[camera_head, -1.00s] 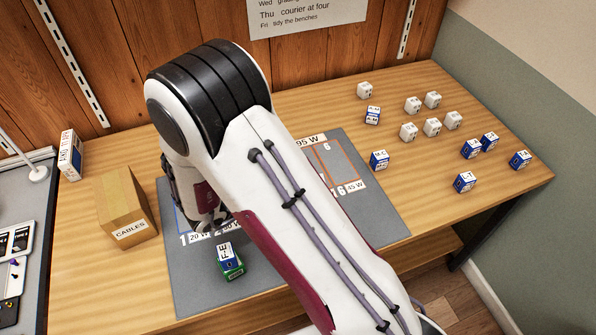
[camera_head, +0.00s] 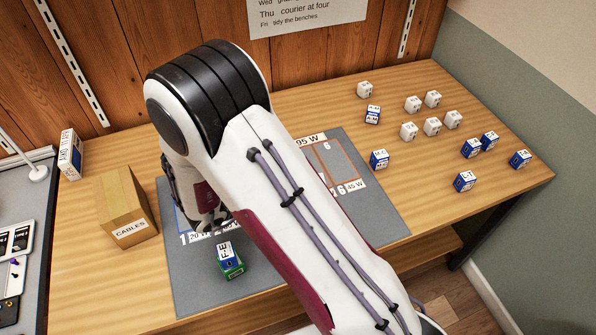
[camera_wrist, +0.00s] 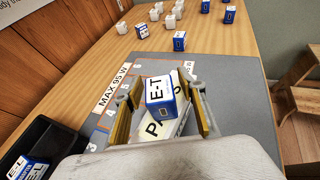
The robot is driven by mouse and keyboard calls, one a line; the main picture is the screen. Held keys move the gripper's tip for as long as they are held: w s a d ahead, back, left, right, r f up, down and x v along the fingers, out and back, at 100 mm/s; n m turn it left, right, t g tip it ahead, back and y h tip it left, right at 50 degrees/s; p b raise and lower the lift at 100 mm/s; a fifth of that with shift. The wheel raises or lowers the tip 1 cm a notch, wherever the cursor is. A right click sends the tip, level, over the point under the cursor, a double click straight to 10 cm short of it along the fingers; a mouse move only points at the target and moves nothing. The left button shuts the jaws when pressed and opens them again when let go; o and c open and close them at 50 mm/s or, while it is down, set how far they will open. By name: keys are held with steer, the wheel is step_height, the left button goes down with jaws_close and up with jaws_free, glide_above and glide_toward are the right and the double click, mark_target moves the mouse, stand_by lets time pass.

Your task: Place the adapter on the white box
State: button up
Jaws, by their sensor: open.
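In the wrist view a blue-and-white adapter (camera_wrist: 160,92) marked "E-T" sits between my gripper's fingers, on or right against a white box (camera_wrist: 153,130) with black print starting "PA". My gripper (camera_wrist: 163,85) is open, with one tan finger on each side of the adapter and gaps visible beside it. The fingers partly cover the white box, so its full outline and the contact under the adapter cannot be told. In the head view my arm hides the white box and this adapter; only part of my gripper (camera_head: 203,215) shows.
A blue-and-white adapter (camera_head: 225,251) sits on a green box (camera_head: 232,269) on the grey mat (camera_head: 195,290). A cardboard "CABLES" box (camera_head: 126,205) stands left of the mat. Several blue-and-white and white cubes stand at the right. A dark tray (camera_wrist: 60,125) lies left in the wrist view.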

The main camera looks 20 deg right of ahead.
steer(key=shift+r, duration=0.15)
steer(key=shift+v, duration=0.95)
steer(key=v, duration=1)
steer(key=shift+a, duration=0.1)
